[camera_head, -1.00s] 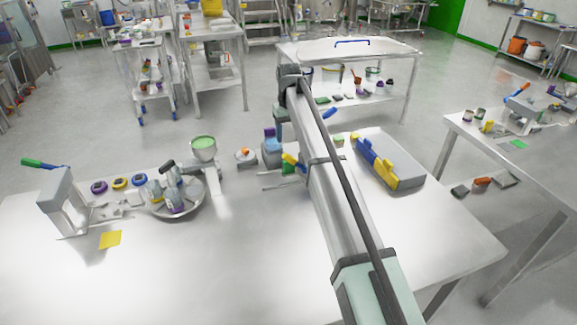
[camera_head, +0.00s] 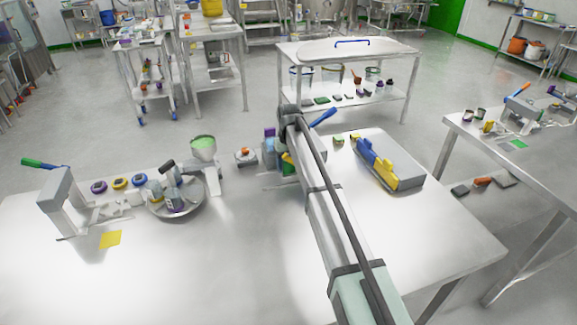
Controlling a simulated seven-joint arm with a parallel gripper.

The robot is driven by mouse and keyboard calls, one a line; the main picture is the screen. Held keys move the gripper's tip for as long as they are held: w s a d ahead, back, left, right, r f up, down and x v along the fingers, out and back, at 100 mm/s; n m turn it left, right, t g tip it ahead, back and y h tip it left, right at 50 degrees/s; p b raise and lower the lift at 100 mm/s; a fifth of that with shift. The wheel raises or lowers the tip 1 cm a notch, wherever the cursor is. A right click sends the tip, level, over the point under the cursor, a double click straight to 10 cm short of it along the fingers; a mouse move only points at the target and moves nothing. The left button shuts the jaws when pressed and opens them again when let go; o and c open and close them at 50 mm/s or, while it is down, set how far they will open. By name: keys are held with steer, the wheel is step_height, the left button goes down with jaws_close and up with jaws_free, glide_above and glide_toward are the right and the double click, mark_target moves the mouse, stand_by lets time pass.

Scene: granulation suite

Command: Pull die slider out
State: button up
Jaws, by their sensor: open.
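I cannot pick out a die slider for certain. A grey bench press (camera_head: 56,200) with a green handle (camera_head: 44,163) stands at the left of the near table, with small pale plates (camera_head: 115,210) at its foot. A blue handle (camera_head: 323,117) sticks out to the right behind my arm, and whatever it belongs to is mostly hidden. My arm crosses the table from the lower right up to a dark joint at the middle. My gripper does not show; it may be hidden behind the arm.
A round metal dish (camera_head: 186,211) with bottles, a green-filled cup (camera_head: 203,143), a yellow note (camera_head: 110,239) and a grey tray with blue and yellow pieces (camera_head: 407,183) are on the near table (camera_head: 200,285). Its front is clear.

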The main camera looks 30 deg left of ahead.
steer(key=shift+f, duration=0.3)
